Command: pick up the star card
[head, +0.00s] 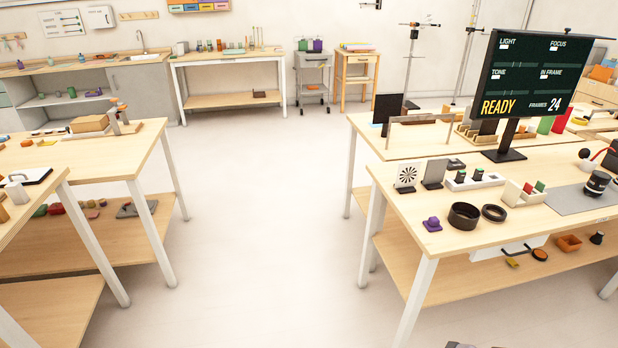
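The star card (407,176) is a white upright card with a black radial star pattern. It stands near the left end of the right-hand table (400,208), towards its back edge. I cannot make out my gripper in this view. A small grey piece shows at the bottom edge, too cut off to identify.
A purple object (432,224), a black ring-shaped cup (463,216) and a flat black ring (494,213) sit in front of the cards. A monitor (527,75) rises behind. The floor (260,230) between the left and right tables is clear.

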